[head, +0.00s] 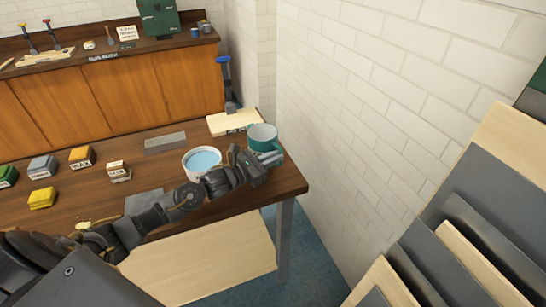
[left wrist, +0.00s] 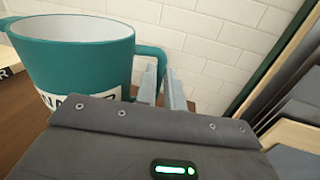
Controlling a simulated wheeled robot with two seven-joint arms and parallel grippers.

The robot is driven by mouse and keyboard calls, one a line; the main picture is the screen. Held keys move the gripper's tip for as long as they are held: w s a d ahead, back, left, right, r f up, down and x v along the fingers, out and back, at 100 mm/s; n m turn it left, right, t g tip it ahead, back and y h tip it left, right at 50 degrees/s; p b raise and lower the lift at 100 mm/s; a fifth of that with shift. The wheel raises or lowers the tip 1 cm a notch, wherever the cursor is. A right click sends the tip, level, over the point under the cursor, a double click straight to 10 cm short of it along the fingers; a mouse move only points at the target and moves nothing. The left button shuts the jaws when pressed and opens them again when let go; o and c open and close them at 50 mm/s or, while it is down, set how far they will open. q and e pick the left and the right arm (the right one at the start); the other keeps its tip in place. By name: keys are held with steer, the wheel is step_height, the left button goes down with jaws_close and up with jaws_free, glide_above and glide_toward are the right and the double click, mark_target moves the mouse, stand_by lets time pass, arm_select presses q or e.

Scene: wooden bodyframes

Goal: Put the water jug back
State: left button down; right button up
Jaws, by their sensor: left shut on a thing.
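The teal water jug (head: 262,137) is at the right end of the wooden table, beside a pale board, and looks upright. In the left wrist view the jug (left wrist: 75,60) fills the upper left, with part of a label on its front and its handle (left wrist: 157,52) on the right. My left gripper (head: 272,158) is shut on that handle; its fingers show in the left wrist view (left wrist: 163,88). I cannot tell whether the jug touches the table. The pale board (head: 222,124) has dark lettering, partly hidden. My right gripper is not in view.
A white bowl of water (head: 203,160) stands just left of the jug, close to my arm. Small labelled blocks (head: 81,157) and grey mats (head: 165,142) lie on the table (head: 290,178). A brick wall (head: 350,130) and leaning panels (head: 455,240) are on the right.

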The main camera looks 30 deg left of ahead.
arm_select(q)
steer(key=c, duration=2)
jaws_free()
steer(key=shift+f, duration=0.15)
steer(key=o, duration=0.5)
steer(key=shift+r, duration=0.25)
steer(key=b+v, duration=0.1)
steer(key=v, duration=0.2)
steer(key=b+v, duration=0.1)
steer(key=v, duration=0.3)
steer(key=b+v, duration=0.1)
steer(key=v, duration=0.2)
steer(key=shift+s+a+f, duration=0.1)
steer(key=shift+s+f, duration=0.15)
steer(key=shift+f, duration=0.05)
steer(key=shift+s+a+r, duration=0.2)
steer(key=shift+s+a, duration=0.15)
steer(key=shift+s, duration=0.3)
